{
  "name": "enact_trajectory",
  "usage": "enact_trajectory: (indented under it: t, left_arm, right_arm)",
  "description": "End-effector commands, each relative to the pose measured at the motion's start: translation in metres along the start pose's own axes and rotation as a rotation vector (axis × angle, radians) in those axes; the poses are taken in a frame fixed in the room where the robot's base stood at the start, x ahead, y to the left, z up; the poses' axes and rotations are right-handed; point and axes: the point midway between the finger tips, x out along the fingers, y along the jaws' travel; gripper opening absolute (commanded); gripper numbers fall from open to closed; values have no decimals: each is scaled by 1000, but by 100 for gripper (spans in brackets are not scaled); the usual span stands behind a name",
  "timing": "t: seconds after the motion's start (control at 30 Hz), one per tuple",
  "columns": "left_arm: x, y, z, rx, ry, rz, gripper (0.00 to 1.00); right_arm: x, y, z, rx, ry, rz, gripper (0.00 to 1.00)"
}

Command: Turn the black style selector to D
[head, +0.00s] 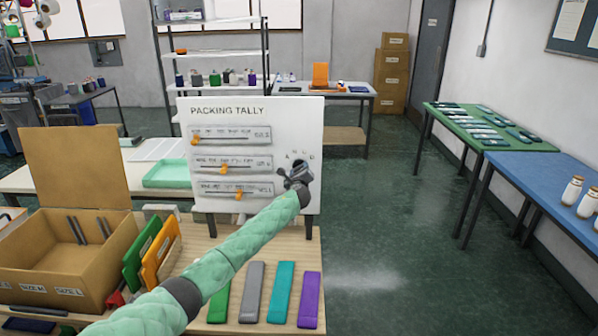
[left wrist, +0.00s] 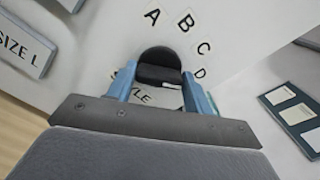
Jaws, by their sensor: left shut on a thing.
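The black style selector (left wrist: 160,62) is a dark knob on the white packing tally board (head: 255,112). In the left wrist view the letters A, B, C and D fan around it from top to right, with D beside the right finger. My left gripper (left wrist: 160,88) is shut on the knob, one blue finger on each side. In the head view my left gripper (head: 297,178) reaches the board's lower right and mostly hides the selector. I cannot tell which letter the knob points to. My right gripper is out of view.
Three sliders with orange knobs (head: 225,170) sit left of the selector. On the wooden table stand an open cardboard box (head: 35,272) and green and orange folders (head: 160,255). Several coloured strips (head: 283,290) lie in front of the board.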

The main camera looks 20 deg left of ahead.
Motion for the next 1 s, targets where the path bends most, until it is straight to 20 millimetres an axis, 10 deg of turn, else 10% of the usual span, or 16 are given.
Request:
enact_trajectory:
  t: [0.1,0.13,0.23,0.63,1.0]
  left_arm:
    - [-1,2,-3,2,3,1,28]
    - [-1,2,-3,2,3,1,57]
    - [-1,1,-3,1,2,1,73]
    - [-6,2,-2,1,1,0,73]
    - [-55,2,-4,-1,2,-1,73]
  right_arm:
    - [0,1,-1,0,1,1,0]
    - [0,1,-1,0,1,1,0]
    - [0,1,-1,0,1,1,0]
    - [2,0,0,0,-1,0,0]
    - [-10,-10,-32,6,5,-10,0]
